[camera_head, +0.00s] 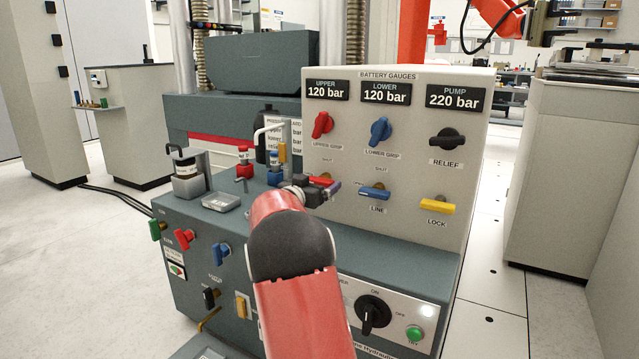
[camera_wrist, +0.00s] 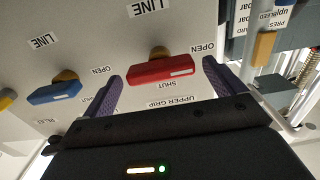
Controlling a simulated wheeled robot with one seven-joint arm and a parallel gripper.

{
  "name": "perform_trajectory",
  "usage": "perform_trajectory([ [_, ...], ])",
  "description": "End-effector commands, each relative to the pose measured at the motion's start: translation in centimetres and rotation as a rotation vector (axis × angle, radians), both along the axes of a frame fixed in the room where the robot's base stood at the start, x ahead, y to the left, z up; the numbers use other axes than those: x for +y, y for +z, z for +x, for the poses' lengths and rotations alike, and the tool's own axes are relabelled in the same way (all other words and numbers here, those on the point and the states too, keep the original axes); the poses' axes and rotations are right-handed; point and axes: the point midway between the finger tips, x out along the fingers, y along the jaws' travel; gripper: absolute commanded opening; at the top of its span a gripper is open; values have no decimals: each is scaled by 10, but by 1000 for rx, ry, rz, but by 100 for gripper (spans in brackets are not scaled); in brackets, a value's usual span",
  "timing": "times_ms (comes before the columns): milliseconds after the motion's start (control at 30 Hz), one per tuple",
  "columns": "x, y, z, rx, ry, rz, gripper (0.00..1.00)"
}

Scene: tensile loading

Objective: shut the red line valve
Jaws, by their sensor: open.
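The blue line valve (camera_head: 375,193) and yellow lock lever (camera_head: 437,206) are to the right. Red (camera_head: 322,124), blue (camera_head: 380,130) and black (camera_head: 447,139) knobs sit above. A hooked pipe and small fittings (camera_head: 274,170) stand close left of my gripper.

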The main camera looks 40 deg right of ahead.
Motion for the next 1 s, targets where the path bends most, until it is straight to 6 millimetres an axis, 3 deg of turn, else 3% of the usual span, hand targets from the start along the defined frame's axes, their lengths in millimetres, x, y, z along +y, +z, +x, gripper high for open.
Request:
perform_trajectory([
  [167, -17, 0, 7, -1, 0, 0, 95],
  [467, -19, 0, 9, 0, 3, 1, 95],
  [800, -19, 0, 9, -1, 3, 1, 53],
  [1000, -19, 0, 9, -9, 3, 5, 50],
])
